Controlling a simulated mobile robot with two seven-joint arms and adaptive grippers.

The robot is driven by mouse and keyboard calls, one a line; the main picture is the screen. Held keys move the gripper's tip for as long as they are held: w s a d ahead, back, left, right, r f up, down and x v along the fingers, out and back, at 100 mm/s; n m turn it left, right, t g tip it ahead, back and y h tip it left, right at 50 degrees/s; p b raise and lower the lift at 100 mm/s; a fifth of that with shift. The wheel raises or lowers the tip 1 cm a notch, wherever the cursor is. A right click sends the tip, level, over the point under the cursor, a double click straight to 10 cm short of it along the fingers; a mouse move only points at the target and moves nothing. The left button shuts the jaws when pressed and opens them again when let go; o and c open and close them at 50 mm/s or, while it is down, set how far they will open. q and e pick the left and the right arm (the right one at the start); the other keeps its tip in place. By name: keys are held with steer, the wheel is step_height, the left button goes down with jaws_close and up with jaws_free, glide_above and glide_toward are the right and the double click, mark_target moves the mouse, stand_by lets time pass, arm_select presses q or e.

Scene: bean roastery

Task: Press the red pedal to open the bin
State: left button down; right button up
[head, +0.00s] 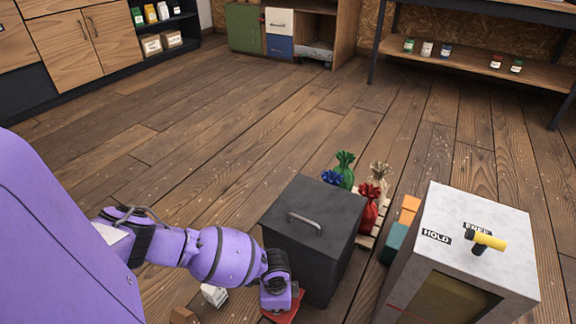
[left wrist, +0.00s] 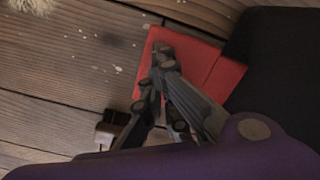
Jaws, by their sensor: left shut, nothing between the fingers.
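The bin (head: 315,240) is a dark grey box with a flat lid and a metal handle; its lid looks shut. The red pedal (head: 291,312) sits low at the bin's near side, partly covered by my wrist. In the left wrist view the pedal (left wrist: 205,65) is a red plate beside a dark surface. My left gripper (left wrist: 163,55) is shut and empty, its fingertips over the pedal; I cannot tell whether they touch it. In the head view my left gripper (head: 277,296) points down, its fingertips hidden. My right gripper is not in view.
A white cabinet (head: 480,220) with a yellow-handled lever and HOLD and FREE labels stands right of the bin. Tied sacks (head: 369,210) stand behind the bin. A small white object (head: 214,295) lies left of my wrist. The wooden floor beyond is mostly clear.

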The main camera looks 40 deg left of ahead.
arm_select(q)
steer(key=shift+f, duration=0.5)
steer(key=shift+s+f+b, duration=0.1)
steer(key=shift+f+b, duration=0.8)
steer(key=shift+f, duration=0.05)
stand_by(0.3)
